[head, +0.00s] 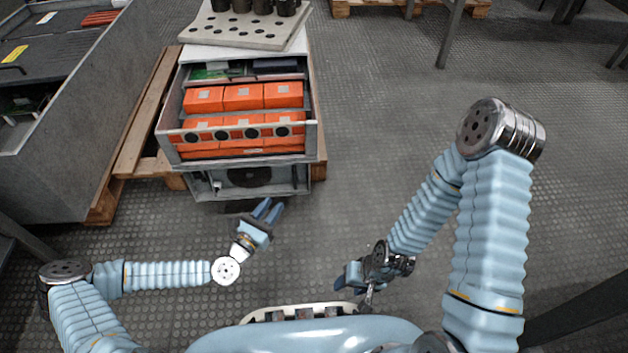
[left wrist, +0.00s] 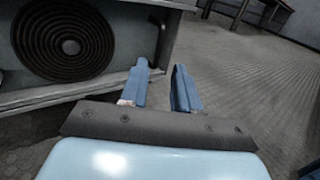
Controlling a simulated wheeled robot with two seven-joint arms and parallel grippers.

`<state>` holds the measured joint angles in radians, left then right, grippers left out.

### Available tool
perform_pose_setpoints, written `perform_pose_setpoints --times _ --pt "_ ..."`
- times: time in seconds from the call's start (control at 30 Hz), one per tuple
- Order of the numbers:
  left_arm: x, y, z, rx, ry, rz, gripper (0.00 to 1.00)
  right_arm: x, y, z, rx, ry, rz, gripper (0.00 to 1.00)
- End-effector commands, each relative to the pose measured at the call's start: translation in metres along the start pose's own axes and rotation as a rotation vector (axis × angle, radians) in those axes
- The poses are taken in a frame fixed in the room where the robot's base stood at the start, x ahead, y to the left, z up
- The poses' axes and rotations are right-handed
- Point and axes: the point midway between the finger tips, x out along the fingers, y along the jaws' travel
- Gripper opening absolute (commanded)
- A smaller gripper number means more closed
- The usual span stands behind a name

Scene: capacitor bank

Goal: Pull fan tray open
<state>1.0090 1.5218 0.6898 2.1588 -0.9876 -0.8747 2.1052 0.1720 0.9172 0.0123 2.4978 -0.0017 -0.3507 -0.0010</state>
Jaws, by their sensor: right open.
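The fan tray (head: 205,188) is the low grey unit at the bottom of the cabinet, under the orange blocks. Its round dark fan grille (head: 250,177) shows in the head view and at the upper left of the left wrist view (left wrist: 65,42). My left gripper (head: 268,208) is just in front of the tray, towards its right side. Its two blue fingers (left wrist: 160,68) stand apart with nothing seen between them. Whether they touch the tray cannot be told. My right gripper (head: 341,282) is open and empty, low near my body, well away from the cabinet.
The cabinet (head: 240,160) holds rows of orange blocks (head: 243,97) and stands on a wooden pallet (head: 140,140). A perforated plate (head: 245,32) with dark cylinders lies on top. A large grey enclosure (head: 75,110) stands at left. The floor (head: 375,130) to the right is clear.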

Motion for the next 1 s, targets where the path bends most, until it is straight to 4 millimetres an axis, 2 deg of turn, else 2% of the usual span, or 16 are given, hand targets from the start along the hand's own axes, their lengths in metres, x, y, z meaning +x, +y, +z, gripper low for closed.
perform_pose_setpoints --times 0.3,0.5,0.7,1.0 --pt "0.069 -0.003 -0.001 0.004 0.002 -0.007 0.3 0.003 0.001 0.0 0.0 0.001 0.0 0.51" --pt "0.108 -0.003 -0.001 0.005 0.002 -0.005 0.3 0.006 0.003 0.0 0.001 0.002 0.0 0.51" --pt "0.126 -0.003 -0.001 0.003 0.004 -0.006 0.3 0.007 0.003 0.0 0.001 0.002 0.0 0.51" --pt "0.129 -0.003 -0.001 0.003 0.005 -0.005 0.3 0.007 0.003 0.0 0.001 0.002 0.0 0.51"
